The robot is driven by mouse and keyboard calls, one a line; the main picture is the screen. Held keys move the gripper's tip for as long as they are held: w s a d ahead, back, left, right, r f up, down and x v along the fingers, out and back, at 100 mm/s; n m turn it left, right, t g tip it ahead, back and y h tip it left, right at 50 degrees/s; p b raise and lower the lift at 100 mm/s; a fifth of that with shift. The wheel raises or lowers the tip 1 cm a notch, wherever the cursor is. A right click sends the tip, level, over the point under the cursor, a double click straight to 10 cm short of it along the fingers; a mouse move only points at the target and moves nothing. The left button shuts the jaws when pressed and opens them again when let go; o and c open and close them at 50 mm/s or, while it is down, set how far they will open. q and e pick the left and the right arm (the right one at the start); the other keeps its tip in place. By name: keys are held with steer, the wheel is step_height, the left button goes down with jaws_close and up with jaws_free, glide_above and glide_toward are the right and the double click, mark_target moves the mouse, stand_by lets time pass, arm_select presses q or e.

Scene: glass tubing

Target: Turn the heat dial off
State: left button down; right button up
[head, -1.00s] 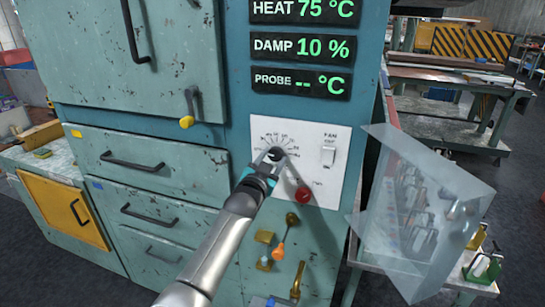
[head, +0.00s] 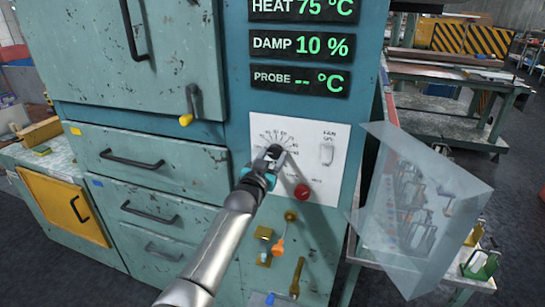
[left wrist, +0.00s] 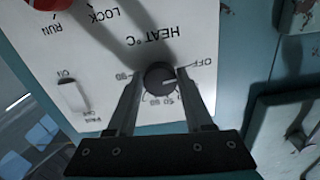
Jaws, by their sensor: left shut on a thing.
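In the left wrist view the heat dial (left wrist: 160,76) sits between my fingers, under the upside-down HEAT °C label. Its light pointer mark faces right, close to the tick by the OFF label (left wrist: 197,64). My left gripper (head: 273,152) is shut on the dial, one finger on each side; it also shows in the left wrist view (left wrist: 162,92). My right gripper is not in view.
A fan switch (head: 326,154) and a red knob (head: 302,191) share the panel. A crank handle (head: 187,119) sticks out at upper left. A clear tilted sheet (head: 425,210) stands to the right.

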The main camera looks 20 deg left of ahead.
arm_select(q)
steer(key=shift+c, duration=1.4)
jaws_free()
steer(key=shift+s, duration=0.1)
steer(key=shift+s, duration=0.6)
steer(key=s, duration=1.4)
steer(key=shift+a, duration=0.25)
steer(key=shift+w, duration=0.1)
